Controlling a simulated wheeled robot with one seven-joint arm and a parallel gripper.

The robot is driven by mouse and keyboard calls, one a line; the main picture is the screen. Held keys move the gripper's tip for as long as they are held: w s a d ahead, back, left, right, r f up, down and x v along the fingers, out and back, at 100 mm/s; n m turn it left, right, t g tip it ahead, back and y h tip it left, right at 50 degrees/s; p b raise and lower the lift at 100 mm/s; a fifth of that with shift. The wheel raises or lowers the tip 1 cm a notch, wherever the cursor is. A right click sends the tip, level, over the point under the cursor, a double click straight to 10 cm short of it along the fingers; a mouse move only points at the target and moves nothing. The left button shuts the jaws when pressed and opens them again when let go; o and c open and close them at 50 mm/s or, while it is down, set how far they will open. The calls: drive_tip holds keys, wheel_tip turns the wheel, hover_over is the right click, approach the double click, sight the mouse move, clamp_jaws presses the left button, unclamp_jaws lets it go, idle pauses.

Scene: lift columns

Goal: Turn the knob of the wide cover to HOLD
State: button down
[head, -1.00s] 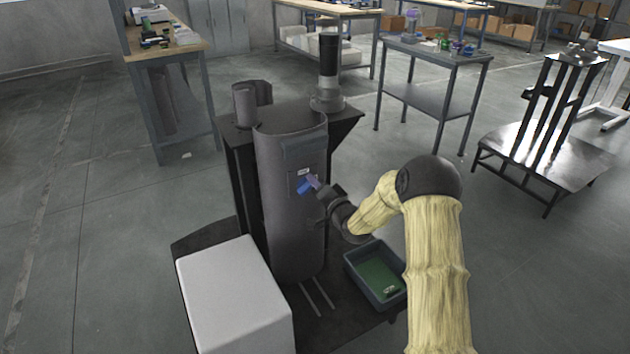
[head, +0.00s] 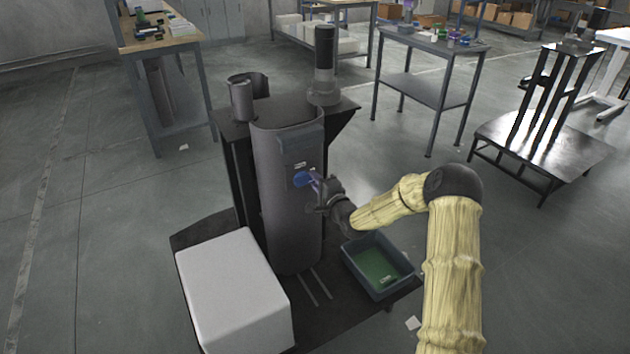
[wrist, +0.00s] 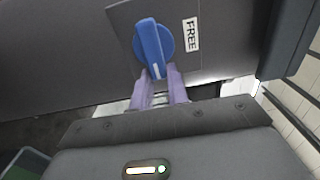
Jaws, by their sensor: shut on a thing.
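The wide cover (head: 275,220) is a tall, dark grey curved panel on the front of the column. Its blue knob (head: 302,179) sits on a small plate in the upper right part. In the wrist view the knob (wrist: 152,42) has a raised grip with a white mark at its lower end, pointing toward my gripper. A white FREE label (wrist: 191,35) is right of the knob, a quarter turn from the mark. My gripper (head: 314,182) reaches the knob from the right. Its purple fingers (wrist: 159,76) are shut on the grip's marked end. I see no HOLD label.
A white block (head: 235,285) stands at the column's front left. A blue-grey bin with a green floor (head: 352,258) is at the lower right, below my forearm. Dark cylinders (head: 325,65) rise on the column's top. Floor to the right is mostly clear.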

drive_tip(key=shift+s+a+f, duration=0.1)
drive_tip(key=shift+a, duration=0.25)
drive_tip(key=c, duration=1.4)
unclamp_jaws()
drive_tip(key=shift+o, duration=0.2)
drive_tip(key=shift+d, duration=0.1)
drive_tip(key=p+v, duration=0.1)
drive_tip(key=v, duration=1.6)
drive_tip(key=shift+d, duration=0.2)
drive_tip(key=shift+s, duration=0.15)
